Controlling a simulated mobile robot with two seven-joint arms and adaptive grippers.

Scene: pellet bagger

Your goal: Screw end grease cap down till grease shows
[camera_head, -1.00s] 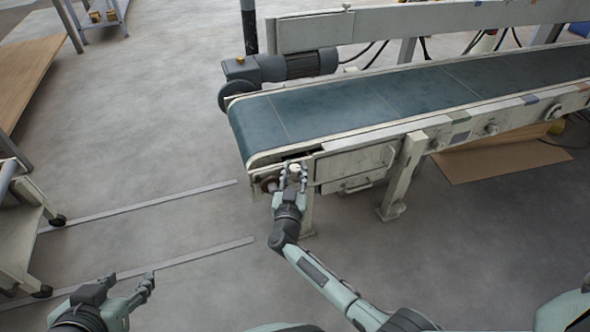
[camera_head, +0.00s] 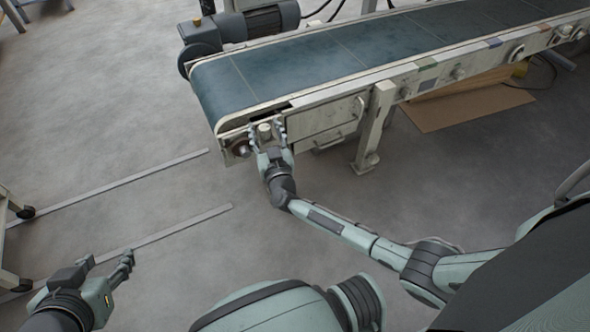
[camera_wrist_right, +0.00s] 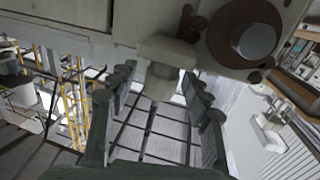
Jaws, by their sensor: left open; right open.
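The pale grease cap (camera_wrist_right: 163,62) sits at the end of the conveyor frame, beside a round grey shaft end in a dark housing (camera_wrist_right: 250,38). In the head view the cap (camera_head: 264,131) is small, and no grease can be made out. My right gripper (camera_wrist_right: 158,84) is open, with one finger on each side of the cap. I cannot tell whether either finger touches it. The right gripper (camera_head: 267,133) also shows at the conveyor's near left corner. My left gripper (camera_head: 108,263) is open and empty over the floor at the lower left.
The conveyor's blue-green belt (camera_head: 300,72) runs to the upper right above a beige frame with a leg (camera_head: 374,130). A motor (camera_head: 255,20) stands behind its left end. A cardboard sheet (camera_head: 465,108) lies beneath. The floor left of the conveyor is mostly clear.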

